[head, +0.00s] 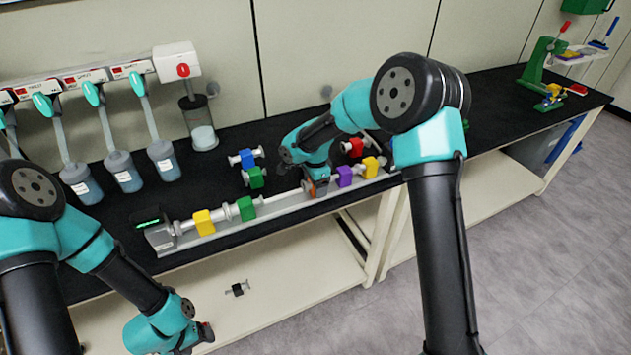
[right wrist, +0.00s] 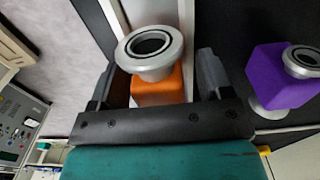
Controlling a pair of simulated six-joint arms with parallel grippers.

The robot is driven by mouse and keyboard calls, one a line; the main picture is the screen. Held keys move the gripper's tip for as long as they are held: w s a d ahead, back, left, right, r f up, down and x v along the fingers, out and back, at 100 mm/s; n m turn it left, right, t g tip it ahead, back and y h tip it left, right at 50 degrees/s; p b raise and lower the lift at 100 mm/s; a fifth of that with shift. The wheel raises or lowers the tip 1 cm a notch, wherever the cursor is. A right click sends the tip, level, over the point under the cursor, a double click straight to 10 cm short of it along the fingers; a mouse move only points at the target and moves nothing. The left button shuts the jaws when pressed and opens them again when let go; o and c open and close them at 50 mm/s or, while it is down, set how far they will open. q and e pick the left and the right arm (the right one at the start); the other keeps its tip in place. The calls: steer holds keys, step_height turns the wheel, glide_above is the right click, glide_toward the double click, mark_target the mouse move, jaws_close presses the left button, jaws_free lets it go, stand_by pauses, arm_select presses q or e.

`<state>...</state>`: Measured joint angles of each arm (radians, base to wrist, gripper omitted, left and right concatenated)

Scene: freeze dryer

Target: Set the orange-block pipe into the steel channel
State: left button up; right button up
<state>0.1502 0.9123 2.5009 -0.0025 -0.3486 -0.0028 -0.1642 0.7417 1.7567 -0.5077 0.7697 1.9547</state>
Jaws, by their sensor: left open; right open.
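The orange-block pipe (right wrist: 160,85) shows in the right wrist view with its grey flanged end towards the camera. It is between the two spread fingers of my right gripper (right wrist: 157,82), which is open. In the head view my right gripper (head: 313,191) is down at the steel channel (head: 215,236) and hides most of the orange block. The pipe lies over the pale strip of the channel; I cannot tell how fully it is seated. My left gripper (head: 206,332) is open and empty, low in front of the bench.
The channel line also carries a yellow block (head: 203,222), a green block (head: 246,208), a purple block (head: 345,177) and another yellow block (head: 370,167). Blue (head: 246,158), green (head: 256,177) and red (head: 353,147) block pipes lie behind it. Several flasks (head: 162,160) hang at the back left.

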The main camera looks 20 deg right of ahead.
steer(key=shift+r, duration=0.1)
step_height(320, 180, up, 17)
stand_by(0.6)
steer(key=shift+r, duration=0.1)
